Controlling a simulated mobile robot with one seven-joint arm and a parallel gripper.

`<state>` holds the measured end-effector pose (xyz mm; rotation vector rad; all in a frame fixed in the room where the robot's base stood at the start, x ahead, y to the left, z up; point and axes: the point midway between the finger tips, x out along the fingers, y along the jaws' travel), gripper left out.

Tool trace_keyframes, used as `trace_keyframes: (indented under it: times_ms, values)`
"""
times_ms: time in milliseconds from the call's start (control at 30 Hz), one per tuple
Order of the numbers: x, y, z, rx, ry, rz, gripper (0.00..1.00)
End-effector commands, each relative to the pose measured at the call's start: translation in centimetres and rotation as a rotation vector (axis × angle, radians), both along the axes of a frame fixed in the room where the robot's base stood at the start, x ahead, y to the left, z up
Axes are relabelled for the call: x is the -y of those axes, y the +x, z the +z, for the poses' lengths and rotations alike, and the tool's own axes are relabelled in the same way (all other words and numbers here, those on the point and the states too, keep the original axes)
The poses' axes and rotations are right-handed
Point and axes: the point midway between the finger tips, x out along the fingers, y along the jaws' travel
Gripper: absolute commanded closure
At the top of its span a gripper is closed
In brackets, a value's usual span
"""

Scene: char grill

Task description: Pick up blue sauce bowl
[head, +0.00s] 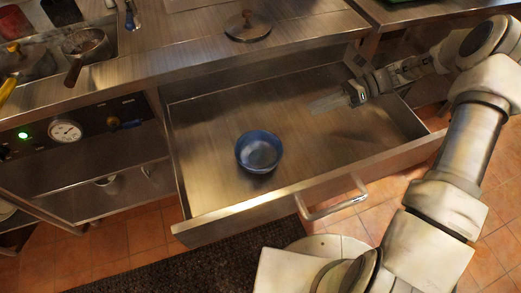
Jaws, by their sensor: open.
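The blue sauce bowl (258,151) sits upright inside the open metal drawer (205,198), left of the drawer's middle and close to its front wall. It looks empty. My gripper (328,103) reaches in from the right, above the drawer's right half. It is open and holds nothing. The bowl lies to the left of the gripper and a little nearer the drawer's front, with a clear gap between them. Nothing hides the bowl.
The drawer's handle (335,201) sticks out in front. The counter (190,50) overhangs the drawer's back, with a round lid (248,26) on it. A pan (82,48) stands at the upper left. The drawer floor around the bowl is bare. A dark mat (190,268) lies below.

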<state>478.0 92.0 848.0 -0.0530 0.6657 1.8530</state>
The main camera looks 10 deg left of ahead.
Motion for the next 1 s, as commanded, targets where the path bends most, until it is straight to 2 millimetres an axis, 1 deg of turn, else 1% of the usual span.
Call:
trace_keyframes:
  times_ms: [167, 300, 500, 600, 767, 1000]
  values:
    - [-2.9, -1.4, -1.2, -0.002, 0.001, 0.004, 0.6]
    - [-5.6, -2.7, -2.3, -0.002, 0.002, 0.005, 0.6]
    - [-8.8, -4.2, -3.6, -0.001, 0.001, 0.004, 0.6]
    - [-9.6, -4.5, -3.9, 0.0, 0.0, 0.002, 0.6]
    - [-10.4, -5.0, -4.1, 0.001, 0.0, 0.004, 0.6]
    - [-13.3, -6.9, -4.9, -0.001, 0.0, 0.005, 0.6]
